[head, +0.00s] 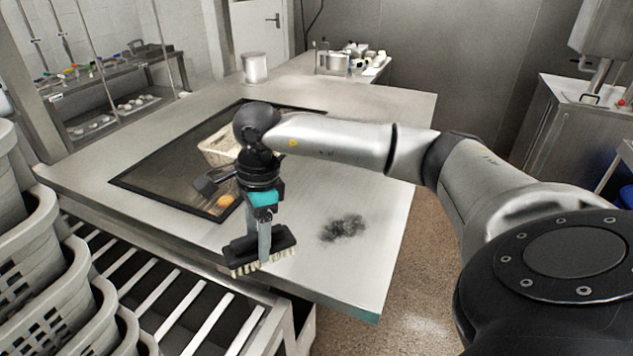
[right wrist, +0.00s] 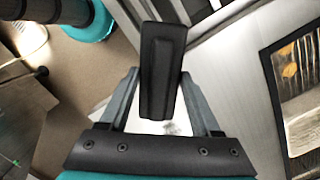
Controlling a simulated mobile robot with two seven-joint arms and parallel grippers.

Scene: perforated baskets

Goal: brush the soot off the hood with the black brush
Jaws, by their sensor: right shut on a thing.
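My right gripper (head: 264,243) is shut on the black brush (head: 240,252), which has pale bristles pointing down. The brush hangs near the front edge of the steel top, left of the soot; whether its bristles touch the surface I cannot tell. The soot (head: 343,228) is a dark smudge on the bare steel surface (head: 375,200), taken as the hood. My left gripper is not in view.
A dark framed recess (head: 150,185) in the top holds a cream basket (head: 216,150) and an orange round thing (head: 226,201). Grey perforated baskets (head: 60,290) are stacked at left beside a slatted rack (head: 180,315). A metal pot (head: 255,68) stands at the back. Steel around the soot is clear.

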